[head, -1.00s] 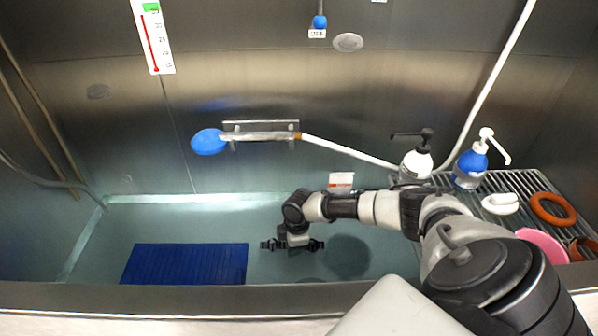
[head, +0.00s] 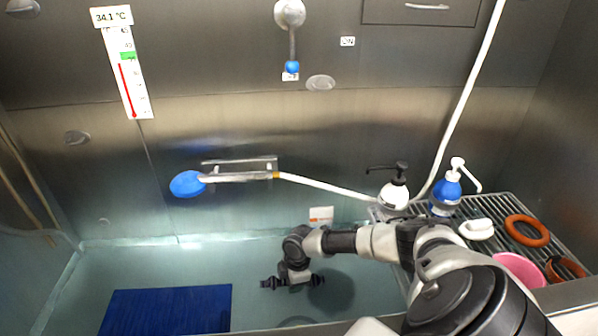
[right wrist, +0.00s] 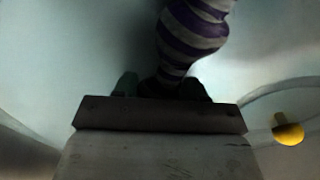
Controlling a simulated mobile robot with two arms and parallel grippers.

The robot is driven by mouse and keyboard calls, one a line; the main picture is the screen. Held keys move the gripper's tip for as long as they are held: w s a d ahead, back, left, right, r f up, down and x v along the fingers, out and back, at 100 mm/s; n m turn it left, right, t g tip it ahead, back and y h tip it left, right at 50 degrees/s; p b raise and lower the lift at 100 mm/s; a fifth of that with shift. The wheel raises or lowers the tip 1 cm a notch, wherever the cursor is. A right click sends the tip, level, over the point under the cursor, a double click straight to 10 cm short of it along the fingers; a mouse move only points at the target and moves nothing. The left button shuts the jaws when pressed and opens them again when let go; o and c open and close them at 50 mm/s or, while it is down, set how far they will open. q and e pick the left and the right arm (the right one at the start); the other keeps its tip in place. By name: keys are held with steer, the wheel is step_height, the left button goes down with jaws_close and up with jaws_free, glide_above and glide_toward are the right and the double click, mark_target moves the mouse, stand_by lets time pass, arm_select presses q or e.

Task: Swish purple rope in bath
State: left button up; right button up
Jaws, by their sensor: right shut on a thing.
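My right gripper (head: 292,282) is low over the bath (head: 262,258), to the right of the blue mat (head: 168,310). In the right wrist view it is shut on the purple rope (right wrist: 192,32), which has purple and white stripes and runs from the jaws towards the top of the picture. The rope cannot be made out in the head view, where the gripper and wrist cover that spot. Pale bath surface surrounds the rope in the wrist view. My left gripper is not in view.
A rack (head: 505,238) at right holds a white pump bottle (head: 394,196), a blue one (head: 444,196), an orange ring (head: 527,230) and a pink bowl (head: 520,268). A blue shower head (head: 187,184) hangs on the back wall. A thermometer (head: 129,75) reads 34.1 °C. The wrist view shows a yellow object (right wrist: 287,130).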

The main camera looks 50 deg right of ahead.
mark_target(277, 282)
steer(key=shift+w+a, duration=1.5)
steer(key=shift+a, duration=0.2)
steer(key=shift+s+d+p, duration=0.3)
steer(key=shift+s+d, duration=0.85)
steer(key=shift+d, duration=0.2)
steer(key=shift+s+d+p, duration=0.3)
steer(key=shift+s+d, duration=0.85)
steer(key=shift+d, duration=0.15)
step_height(277, 282, up, 12)
steer(key=p, duration=1)
steer(key=shift+p, duration=0.4)
steer(key=shift+r, duration=0.1)
step_height(277, 282, up, 16)
steer(key=p, duration=1.4)
steer(key=shift+p, duration=0.3)
